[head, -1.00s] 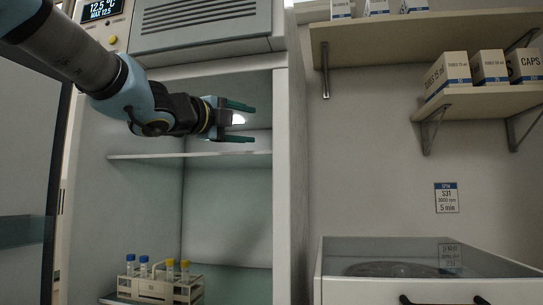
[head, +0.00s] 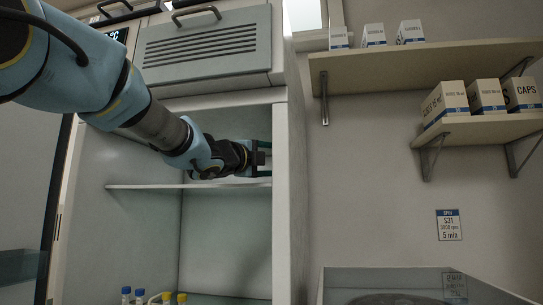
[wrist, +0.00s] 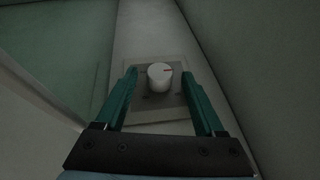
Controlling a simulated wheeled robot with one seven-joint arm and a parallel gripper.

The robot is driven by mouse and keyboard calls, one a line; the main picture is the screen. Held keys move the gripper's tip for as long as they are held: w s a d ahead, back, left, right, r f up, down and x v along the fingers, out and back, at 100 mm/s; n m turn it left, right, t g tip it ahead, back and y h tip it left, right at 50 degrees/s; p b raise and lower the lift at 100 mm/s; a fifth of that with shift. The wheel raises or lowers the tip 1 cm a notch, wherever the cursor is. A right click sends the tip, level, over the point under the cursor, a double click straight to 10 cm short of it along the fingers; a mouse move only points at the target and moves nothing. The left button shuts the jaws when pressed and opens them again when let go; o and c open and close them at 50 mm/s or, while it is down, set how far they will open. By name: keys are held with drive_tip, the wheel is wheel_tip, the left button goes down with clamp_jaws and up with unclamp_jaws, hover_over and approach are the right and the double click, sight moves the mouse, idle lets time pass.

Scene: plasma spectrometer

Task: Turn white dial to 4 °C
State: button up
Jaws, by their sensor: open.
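The gripper is open and empty; I cannot tell whether a finger touches the dial. In the head view my gripper (head: 262,157) is inside the cabinet above the shelf, near its right wall, and the dial is hidden there. The cabinet display (head: 116,36) is mostly covered by my arm.
A cabinet shelf (head: 140,186) runs just below my gripper. The cabinet's right wall (head: 289,200) stands close to it. A tube rack's tubes (head: 140,296) show at the bottom left. Wall shelves with boxes (head: 445,101) hang at the right, and the open door (head: 25,170) is at the left.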

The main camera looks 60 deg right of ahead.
clamp_jaws()
idle(0.7)
